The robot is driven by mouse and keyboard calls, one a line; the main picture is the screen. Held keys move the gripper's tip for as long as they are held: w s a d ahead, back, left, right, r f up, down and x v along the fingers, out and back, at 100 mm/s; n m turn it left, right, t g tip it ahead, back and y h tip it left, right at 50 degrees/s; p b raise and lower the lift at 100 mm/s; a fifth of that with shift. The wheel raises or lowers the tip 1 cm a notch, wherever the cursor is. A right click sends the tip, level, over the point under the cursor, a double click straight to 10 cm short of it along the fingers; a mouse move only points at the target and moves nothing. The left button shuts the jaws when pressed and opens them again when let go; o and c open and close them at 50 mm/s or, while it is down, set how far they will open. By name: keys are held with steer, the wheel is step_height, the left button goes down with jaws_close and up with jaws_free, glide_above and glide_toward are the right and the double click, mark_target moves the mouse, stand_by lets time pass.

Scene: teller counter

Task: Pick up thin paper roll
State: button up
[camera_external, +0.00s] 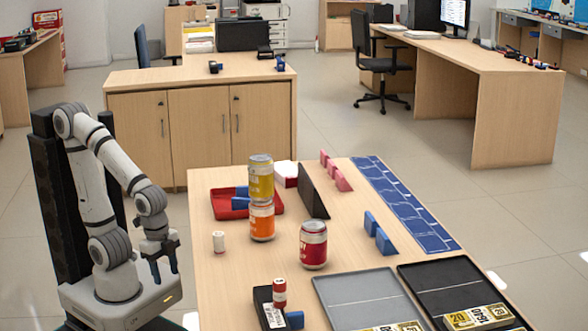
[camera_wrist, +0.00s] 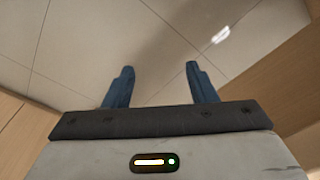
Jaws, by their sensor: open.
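A small white upright roll (camera_external: 218,241), which looks like the thin paper roll, stands near the left edge of the wooden counter (camera_external: 215,290). A red and white small cylinder (camera_external: 279,292) stands on a black holder (camera_external: 262,303) nearer the front. My gripper (camera_external: 165,272) hangs left of the counter, fingers pointing down, apart from the white roll. In the wrist view my gripper (camera_wrist: 159,68) is open and empty over the floor. The white roll is not visible in the wrist view.
An orange can (camera_external: 262,222) with a yellow can (camera_external: 260,178) on top stands behind and right of the white roll, by a red tray (camera_external: 226,210). A red can (camera_external: 313,245) stands to the right. Two banknote trays (camera_external: 335,290) fill the front right.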

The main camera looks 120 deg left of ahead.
steer(key=w+d+r+m+t+p, duration=0.1)
steer(key=w+r+p, duration=0.1)
steer(key=r+p, duration=1.05)
steer(key=w+d+r+m+t+p, duration=0.1)
steer(key=w+d+r+p, duration=0.15)
steer(key=r+p, duration=1)
steer(key=s+a+r+n+p, duration=0.1)
steer(key=a+r+p, duration=0.1)
steer(key=r+p, duration=1)
steer(key=s+a+r+n+p, duration=0.1)
steer(key=a+r+p, duration=0.1)
steer(key=r+p, duration=0.95)
steer(key=g+b, duration=0.2)
steer(key=b, duration=1.1)
glide_above(218, 233)
steer(key=s, duration=0.1)
steer(key=f, duration=2.8)
steer(key=shift+d+f, duration=0.25)
steer(key=shift+f, duration=0.05)
steer(key=shift+w+a+f, duration=0.1)
steer(key=shift+w+f, duration=0.15)
steer(key=shift+f, duration=1.1)
steer(key=shift+w+f, duration=0.2)
steer(key=shift+f, duration=1.1)
steer(key=shift+w+a+f, duration=0.1)
steer(key=shift+w+f, duration=0.15)
steer(key=shift+f, duration=1.1)
steer(key=c, duration=1)
